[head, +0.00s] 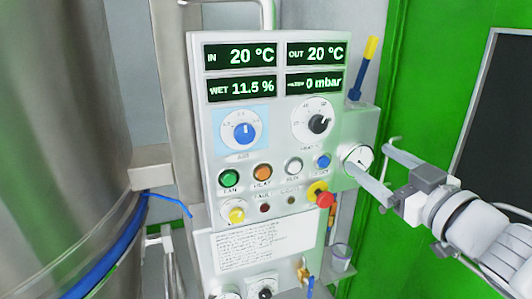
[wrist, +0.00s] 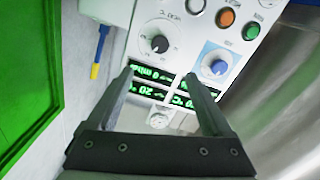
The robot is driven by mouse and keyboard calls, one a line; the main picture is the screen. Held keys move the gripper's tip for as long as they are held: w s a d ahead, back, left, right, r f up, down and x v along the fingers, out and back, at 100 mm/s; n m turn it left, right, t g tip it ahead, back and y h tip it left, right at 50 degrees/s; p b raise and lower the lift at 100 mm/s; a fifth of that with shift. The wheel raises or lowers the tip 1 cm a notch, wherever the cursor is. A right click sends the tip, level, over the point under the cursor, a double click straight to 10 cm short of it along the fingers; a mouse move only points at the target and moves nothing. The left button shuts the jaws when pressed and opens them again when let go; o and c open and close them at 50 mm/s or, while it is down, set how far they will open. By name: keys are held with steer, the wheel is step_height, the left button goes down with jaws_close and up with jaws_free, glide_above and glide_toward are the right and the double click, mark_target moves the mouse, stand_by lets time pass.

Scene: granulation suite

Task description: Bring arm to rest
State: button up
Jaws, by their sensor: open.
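My gripper (head: 368,157) is at the right in the head view, its two fingers spread apart and pointing left toward the side of the control panel (head: 203,130). Nothing shows between the fingers. A round gauge (head: 358,158) appears by the fingertips; I cannot tell whether they touch it. In the wrist view my gripper (wrist: 158,76) is open, and the panel shows upside down beyond it, with its green displays (wrist: 160,88) partly behind the fingers. My arm reaches in from the right edge of the head view.
A large steel vessel (head: 50,130) with a blue band stands at the left. A green door frame (head: 430,70) is behind my arm. A red emergency button (head: 325,199) sticks out.

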steer(key=s+d+f+m+g+h, duration=0.2)
steer(key=d+f+m+g+h, duration=0.25)
steer(key=m+h, duration=0.3)
steer(key=s+a+f+n+g+y, duration=0.1)
steer(key=s+a+f+g+y, duration=0.1)
steer(key=s+a+f+g, duration=0.5)
steer(key=s+a+f, duration=0.1)
steer(key=s+a, duration=0.2)
steer(key=a, duration=0.1)
steer(key=shift+a+f, duration=0.15)
steer(key=shift+a, duration=0.25)
steer(key=shift+s+y, duration=0.1)
steer(key=shift+y, duration=0.15)
stand_by(0.7)
